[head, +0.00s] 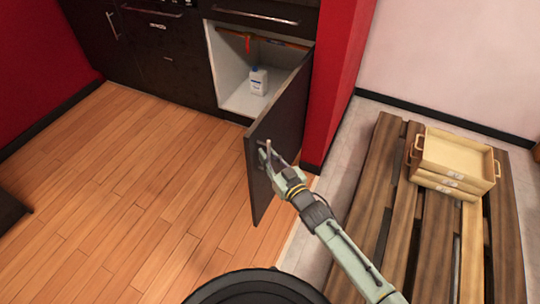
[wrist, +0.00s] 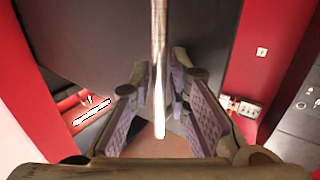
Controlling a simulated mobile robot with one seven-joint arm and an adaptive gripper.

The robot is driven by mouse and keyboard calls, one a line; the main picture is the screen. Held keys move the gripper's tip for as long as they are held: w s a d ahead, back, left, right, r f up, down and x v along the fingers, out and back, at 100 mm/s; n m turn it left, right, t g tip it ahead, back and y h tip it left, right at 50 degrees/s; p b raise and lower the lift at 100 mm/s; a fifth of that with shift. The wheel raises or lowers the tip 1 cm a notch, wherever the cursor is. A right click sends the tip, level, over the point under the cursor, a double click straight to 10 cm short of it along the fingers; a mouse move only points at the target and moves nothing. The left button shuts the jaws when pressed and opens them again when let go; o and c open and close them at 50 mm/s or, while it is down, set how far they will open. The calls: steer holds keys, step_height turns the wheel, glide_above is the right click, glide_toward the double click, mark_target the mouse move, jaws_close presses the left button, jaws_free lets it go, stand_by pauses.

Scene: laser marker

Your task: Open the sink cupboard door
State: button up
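The sink cupboard door (head: 287,118) is dark and stands swung wide open, out from the cabinet front. The cupboard's pale interior (head: 232,75) is exposed. My gripper (head: 272,165) is at the door's outer free edge, by its handle (head: 268,147). In the wrist view, the silver handle bar (wrist: 158,60) runs between the two fingers of my gripper (wrist: 160,85). The fingers are apart, with a gap visible on both sides of the bar. The dark door panel (wrist: 100,35) fills the background there. Contact between fingers and bar is not clear.
A white bottle (head: 259,80) stands inside the cupboard, under a red pipe part (head: 248,43). A wooden pallet (head: 385,185) with stacked trays (head: 455,160) lies at right. A red wall (head: 340,80) borders the cupboard. The wooden floor (head: 150,190) at left is clear.

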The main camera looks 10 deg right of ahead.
steer(key=shift+o, duration=1.1)
steer(key=shift+d+r, duration=0.1)
steer(key=v, duration=0.7)
steer(key=shift+s, duration=0.25)
steer(key=shift+d, duration=0.15)
